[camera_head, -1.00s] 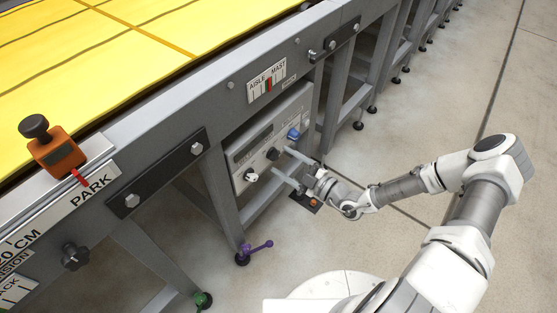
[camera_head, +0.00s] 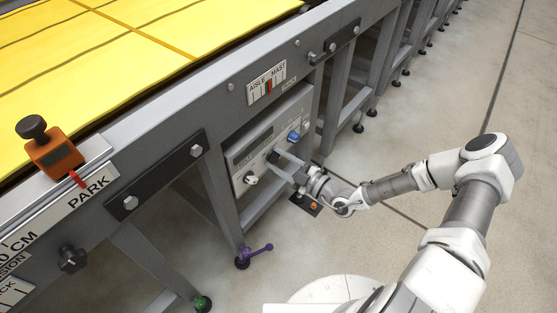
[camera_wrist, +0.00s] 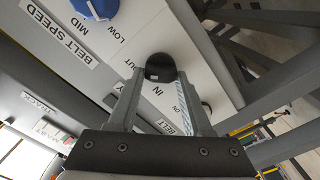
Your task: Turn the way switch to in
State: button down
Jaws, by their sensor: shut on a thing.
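The way switch is a black knob in the middle of the control panel, and it shows in the wrist view (camera_wrist: 161,67) between my fingertips. Printed letters ending in "UT" and the word "IN" stand beside it on the panel. A small white mark shows on the knob, but I cannot tell for sure which word it points to. My gripper (camera_head: 281,163) reaches the panel from the right and is shut on the knob; its fingers (camera_wrist: 160,85) lie on either side of it.
A blue belt speed knob (camera_head: 293,135) sits right of the switch, and a white-and-dark knob (camera_head: 250,179) sits left. The grey panel (camera_head: 240,166) hangs under the table frame between legs. A purple lever (camera_head: 261,248) is near the floor. Open floor lies to the right.

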jog(key=shift+n+p, duration=0.3)
jog(key=shift+p, duration=0.05)
jog(key=n+p, duration=0.3)
jog(key=shift+s+a, duration=0.1)
jog(key=n+p, duration=0.2)
jog(key=n, duration=0.3)
jog(key=shift+f+p, duration=0.1)
jog(key=shift+p, duration=0.3)
jog(key=n+p, duration=0.1)
jog(key=n, duration=0.1)
jog(key=n+p, duration=0.1)
jog(key=n, duration=0.1)
jog(key=shift+f+n, duration=0.2)
jog(key=shift+n, duration=0.1)
jog(key=n+p, duration=0.1)
jog(key=n, duration=0.3)
jog(key=shift+f+n, duration=0.15)
jog(key=shift+n, duration=0.15)
jog(key=shift+p, duration=0.3)
jog(key=shift+c, duration=1.8)
grip_release()
